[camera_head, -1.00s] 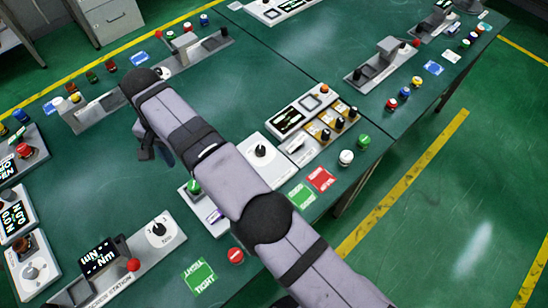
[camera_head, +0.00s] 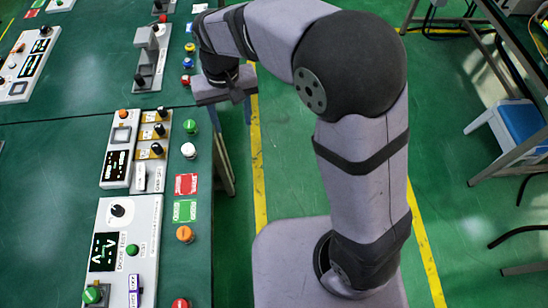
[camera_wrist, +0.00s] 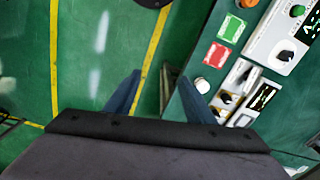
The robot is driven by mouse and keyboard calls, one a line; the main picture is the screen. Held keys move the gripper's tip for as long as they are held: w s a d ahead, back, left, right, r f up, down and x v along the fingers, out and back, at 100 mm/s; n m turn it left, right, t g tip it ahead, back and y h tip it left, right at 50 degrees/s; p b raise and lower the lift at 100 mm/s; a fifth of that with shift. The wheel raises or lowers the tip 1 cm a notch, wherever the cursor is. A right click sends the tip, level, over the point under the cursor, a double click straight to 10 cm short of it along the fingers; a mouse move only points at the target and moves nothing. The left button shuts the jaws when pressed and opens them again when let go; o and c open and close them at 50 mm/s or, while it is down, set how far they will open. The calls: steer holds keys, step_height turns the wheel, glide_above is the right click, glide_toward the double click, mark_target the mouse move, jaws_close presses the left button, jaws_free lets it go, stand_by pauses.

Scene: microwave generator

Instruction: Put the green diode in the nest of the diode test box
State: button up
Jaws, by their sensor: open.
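The diode test box (camera_head: 145,215) is a white panel with a black display and a dark knob, at the lower left of the head view. It shows at the upper right of the wrist view (camera_wrist: 262,45). A green round-topped piece (camera_head: 189,127) stands near the table edge; I cannot tell whether it is the green diode. Other green round pieces are on the box (camera_head: 132,250) and at its lower left (camera_head: 92,294). I cannot make out the nest. My gripper (camera_wrist: 160,76) is open and empty, beyond the table edge, over the floor and apart from these pieces.
White (camera_head: 188,150), orange (camera_head: 184,234) and red (camera_head: 180,304) pieces stand along the table edge. Red (camera_head: 186,184) and green (camera_head: 185,211) cards lie among them. Another switch panel (camera_head: 117,150) sits above the test box. Open floor lies right of the table.

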steer(key=s+d+f+m, duration=0.1)
steer(key=s+d+f, duration=0.1)
steer(key=s+d, duration=0.4)
steer(key=s+d+f+m, duration=0.1)
steer(key=s+d, duration=0.5)
steer(key=d, duration=0.9)
steer(key=shift+s+f, duration=0.4)
steer(key=shift+f, duration=0.35)
step_height(320, 180, down, 18)
steer(key=b, duration=1.8)
steer(key=shift+a+r, duration=0.1)
